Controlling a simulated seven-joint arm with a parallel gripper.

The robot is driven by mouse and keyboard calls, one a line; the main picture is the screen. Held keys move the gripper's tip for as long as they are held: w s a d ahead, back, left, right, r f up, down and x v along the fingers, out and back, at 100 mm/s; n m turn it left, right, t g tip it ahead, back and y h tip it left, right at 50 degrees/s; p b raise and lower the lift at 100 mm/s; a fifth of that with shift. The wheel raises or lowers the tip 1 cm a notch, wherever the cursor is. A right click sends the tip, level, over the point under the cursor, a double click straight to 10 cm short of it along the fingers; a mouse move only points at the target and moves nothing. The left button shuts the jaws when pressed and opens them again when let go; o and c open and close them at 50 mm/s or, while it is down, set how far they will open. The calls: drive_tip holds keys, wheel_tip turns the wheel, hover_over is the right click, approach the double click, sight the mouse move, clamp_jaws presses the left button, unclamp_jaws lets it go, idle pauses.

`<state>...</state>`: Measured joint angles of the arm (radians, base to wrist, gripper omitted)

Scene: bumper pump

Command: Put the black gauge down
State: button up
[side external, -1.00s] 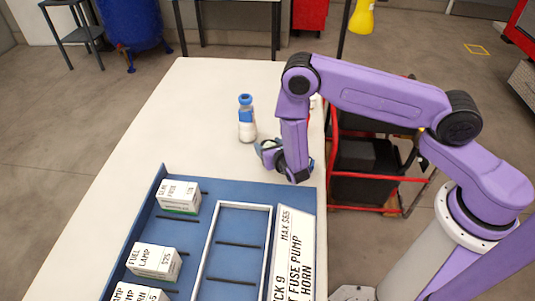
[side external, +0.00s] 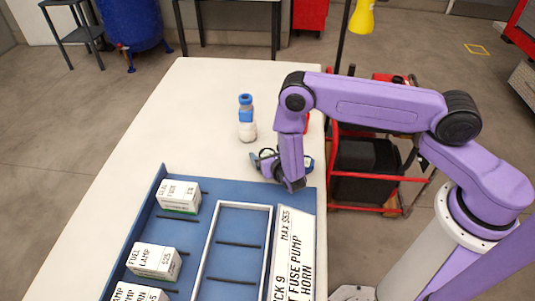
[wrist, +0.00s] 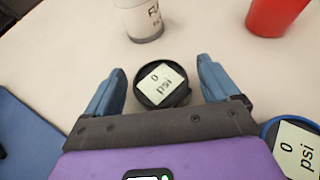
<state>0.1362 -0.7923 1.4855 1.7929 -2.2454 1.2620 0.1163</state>
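The black gauge (wrist: 160,86), a round dial with a pale "0 psi" face, sits on the white table in the wrist view. It lies between the two blue fingers of my gripper (wrist: 160,88), with a visible gap on each side. My gripper is open and not touching it. In the side view my gripper (side external: 275,167) is low over the table, just behind the blue tray, and mostly hides the gauge.
A blue-rimmed gauge (wrist: 293,150) lies right of my gripper. A white bottle (wrist: 141,20), blue-capped in the side view (side external: 246,118), and a red object (wrist: 275,14) stand beyond. The blue tray (side external: 180,228) holds boxes, a white-framed bin (side external: 210,245) and a price sign (side external: 291,250).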

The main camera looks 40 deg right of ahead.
drive_tip(key=shift+r, duration=0.15)
drive_tip(key=v, duration=1.2)
drive_tip(key=shift+w+r, duration=0.1)
drive_tip(key=shift+r, duration=0.25)
drive_tip(key=s+d+r+m+g+h, duration=0.2)
drive_tip(key=d+r+m+h, duration=0.15)
drive_tip(key=r+m, duration=0.35)
drive_tip(key=s+d+r+m+g+h, duration=0.2)
drive_tip(key=s+d+r+m+g, duration=0.15)
drive_tip(key=r, duration=0.45)
drive_tip(key=s+r+m+g+y, duration=0.3)
drive_tip(key=s+r+m+y, duration=0.1)
drive_tip(key=s, duration=0.6)
drive_tip(key=s+d+r+m+g+y, duration=0.1)
drive_tip(key=s+r+m+g+y, duration=0.3)
drive_tip(key=s, duration=0.7)
drive_tip(key=shift+r+m+y, duration=0.7)
drive_tip(key=shift+m+y, duration=0.15)
